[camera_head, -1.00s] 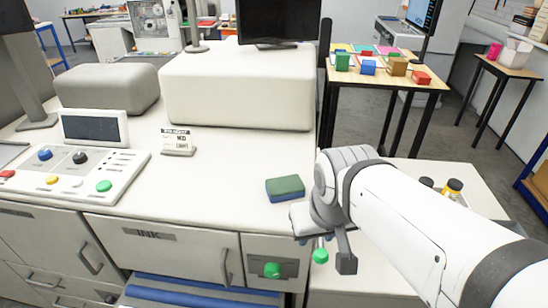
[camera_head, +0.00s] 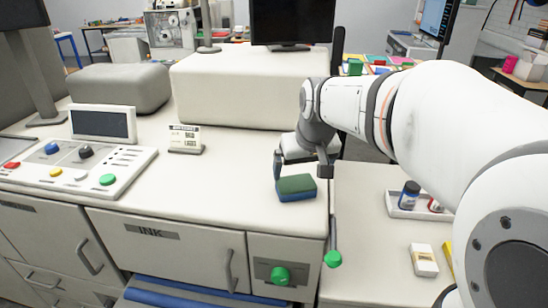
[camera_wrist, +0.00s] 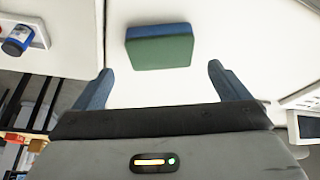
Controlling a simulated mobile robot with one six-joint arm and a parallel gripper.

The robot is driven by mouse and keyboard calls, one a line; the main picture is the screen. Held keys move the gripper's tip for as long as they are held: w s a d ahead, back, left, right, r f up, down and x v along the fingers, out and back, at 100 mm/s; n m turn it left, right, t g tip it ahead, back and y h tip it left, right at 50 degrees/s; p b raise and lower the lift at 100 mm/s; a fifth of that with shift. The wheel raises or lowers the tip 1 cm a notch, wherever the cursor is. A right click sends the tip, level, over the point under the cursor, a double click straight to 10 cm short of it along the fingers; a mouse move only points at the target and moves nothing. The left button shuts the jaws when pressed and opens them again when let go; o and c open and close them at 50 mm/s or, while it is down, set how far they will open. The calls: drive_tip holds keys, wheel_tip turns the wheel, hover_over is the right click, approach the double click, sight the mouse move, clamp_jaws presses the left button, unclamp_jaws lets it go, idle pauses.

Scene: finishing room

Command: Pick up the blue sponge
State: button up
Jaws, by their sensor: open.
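The blue sponge (camera_head: 296,188) has a green top layer and lies flat near the right edge of the white machine top. My gripper (camera_head: 302,172) is just above and behind it in the head view, with its fingers pointing down. In the wrist view the sponge (camera_wrist: 159,46) lies beyond the fingertips, between their lines and a little left of centre. My gripper (camera_wrist: 160,80) is open there, with one finger on each side and nothing between them. The fingers look apart from the sponge.
A control panel (camera_head: 75,166) with coloured buttons and a small sign (camera_head: 185,140) stand to the left. A big pale block (camera_head: 240,88) stands behind. A green knob lever (camera_head: 333,258) sticks out at the front right. A tray with bottles (camera_head: 393,203) is on the right.

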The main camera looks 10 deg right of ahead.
sight(296, 183)
drive_tip(key=shift+o, duration=0.3)
drive_tip(key=p+x, duration=0.1)
drive_tip(key=x, duration=0.6)
drive_tip(key=shift+w+f, duration=0.1)
drive_tip(key=shift+w, duration=0.2)
drive_tip(key=shift+c, duration=0.6)
drive_tip(key=c, duration=0.7)
wheel_tip(296, 183, up, 10)
drive_tip(key=shift+r, duration=0.1)
drive_tip(key=shift+c, duration=0.2)
drive_tip(key=o, duration=0.5)
drive_tip(key=shift+c, duration=0.2)
drive_tip(key=c, duration=0.3)
